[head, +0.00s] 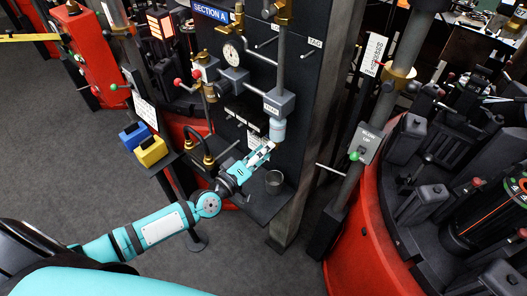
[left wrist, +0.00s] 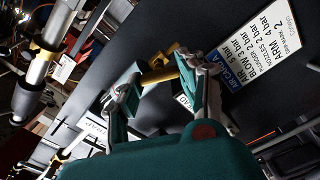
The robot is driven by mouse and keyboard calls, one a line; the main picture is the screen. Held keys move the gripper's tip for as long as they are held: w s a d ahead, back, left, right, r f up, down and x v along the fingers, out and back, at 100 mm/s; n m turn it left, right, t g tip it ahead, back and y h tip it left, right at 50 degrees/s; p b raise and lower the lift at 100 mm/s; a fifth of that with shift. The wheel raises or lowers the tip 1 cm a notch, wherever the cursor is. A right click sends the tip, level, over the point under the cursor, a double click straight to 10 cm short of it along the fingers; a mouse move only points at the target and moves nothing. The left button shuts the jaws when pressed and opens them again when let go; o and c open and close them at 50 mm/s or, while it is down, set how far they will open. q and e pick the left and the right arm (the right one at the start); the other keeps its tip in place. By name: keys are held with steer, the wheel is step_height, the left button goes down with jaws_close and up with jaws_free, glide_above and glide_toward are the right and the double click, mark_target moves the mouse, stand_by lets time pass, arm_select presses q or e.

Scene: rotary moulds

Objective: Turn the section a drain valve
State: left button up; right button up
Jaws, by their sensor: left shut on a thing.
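The section A panel (head: 258,95) stands upright, with its blue SECTION A sign (head: 211,13) at the top. A grey unit with a pale bowl (head: 278,130) hangs low on the panel. My left gripper (head: 264,152) is just below and left of this bowl, by the panel's lower face. In the left wrist view, my left gripper (left wrist: 168,76) is shut on a small brass-yellow handle (left wrist: 160,76) between its fingers. I take this handle to be the drain valve's; its exact angle is hard to tell. In the head view the fingers hide it. My right gripper is not in view.
Blue (head: 134,134) and yellow (head: 151,151) boxes sit left. A printed card (left wrist: 262,60) is close beside the fingers. A red machine (head: 360,250) stands at the right.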

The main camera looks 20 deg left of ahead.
arm_select(q)
steer(key=o, duration=1.2)
steer(key=shift+c, duration=0.2)
steer(key=shift+s+a, duration=0.1)
steer(key=shift+s, duration=0.05)
steer(key=v, duration=1.1)
steer(key=shift+s, duration=0.4)
steer(key=shift+a, duration=0.1)
